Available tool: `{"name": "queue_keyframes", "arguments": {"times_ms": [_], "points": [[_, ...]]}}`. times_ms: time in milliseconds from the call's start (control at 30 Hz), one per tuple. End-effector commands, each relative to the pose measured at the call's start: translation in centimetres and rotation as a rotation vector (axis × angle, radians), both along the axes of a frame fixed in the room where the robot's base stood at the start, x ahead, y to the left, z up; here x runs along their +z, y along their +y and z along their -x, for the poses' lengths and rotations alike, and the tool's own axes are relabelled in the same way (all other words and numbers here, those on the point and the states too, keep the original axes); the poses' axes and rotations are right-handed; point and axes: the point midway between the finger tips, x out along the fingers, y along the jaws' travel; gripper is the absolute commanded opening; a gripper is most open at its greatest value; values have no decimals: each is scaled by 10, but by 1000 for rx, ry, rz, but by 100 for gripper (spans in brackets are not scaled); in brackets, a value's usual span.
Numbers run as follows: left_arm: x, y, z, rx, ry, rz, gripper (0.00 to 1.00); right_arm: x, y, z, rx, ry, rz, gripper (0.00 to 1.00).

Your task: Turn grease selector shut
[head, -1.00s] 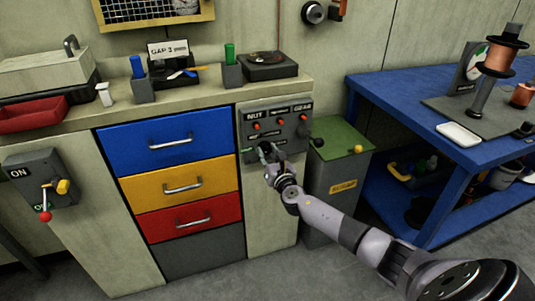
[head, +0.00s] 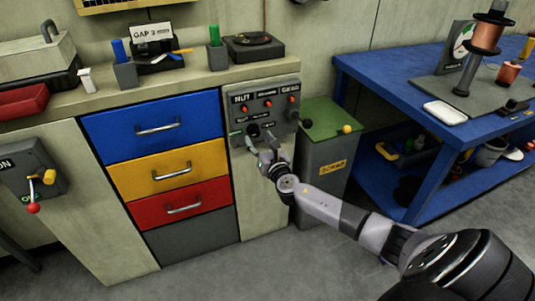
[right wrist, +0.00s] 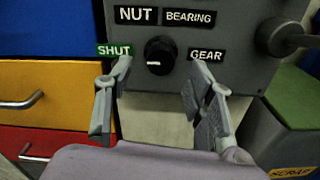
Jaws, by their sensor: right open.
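The grease selector is a round black knob (right wrist: 160,55) with a short white mark on its lower left. It sits low on a grey panel (head: 265,102). Around it are the labels NUT, BEARING, GEAR on the right and a green SHUT label (right wrist: 115,50) on the left. The mark lies on the side of the SHUT label; its exact setting is hard to tell. My right gripper (right wrist: 160,95) is open and empty, one finger on each side below the knob, not closed on it. In the head view my right gripper (head: 262,145) is just in front of the panel.
A black-knobbed lever (right wrist: 285,38) sticks out at the panel's right. A green-topped scrap bin (head: 325,150) stands right of the cabinet, beside a blue bench (head: 385,85). Coloured drawers (head: 155,130) are on the left. A red-tipped lever box (head: 30,170) is at far left.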

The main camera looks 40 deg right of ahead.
Motion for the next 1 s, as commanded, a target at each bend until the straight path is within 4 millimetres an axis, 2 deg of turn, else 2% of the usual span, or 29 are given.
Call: {"name": "queue_keyframes", "arguments": {"times_ms": [33,200,400,600,1000], "points": [[0,0,1,-1,1,0,0,-2,3,12,3,3,-1,50],[0,0,1,-1,2,-1,0,-2,11,47,3,5,0,50],[0,0,1,-1,2,-1,0,-1,18,76,1,3,-1,50],[0,0,2,-1,3,-1,0,0,21,87,0,1,1,50],[-1,0,2,-2,3,-1,0,0,21,87,0,1,0,50]]}}
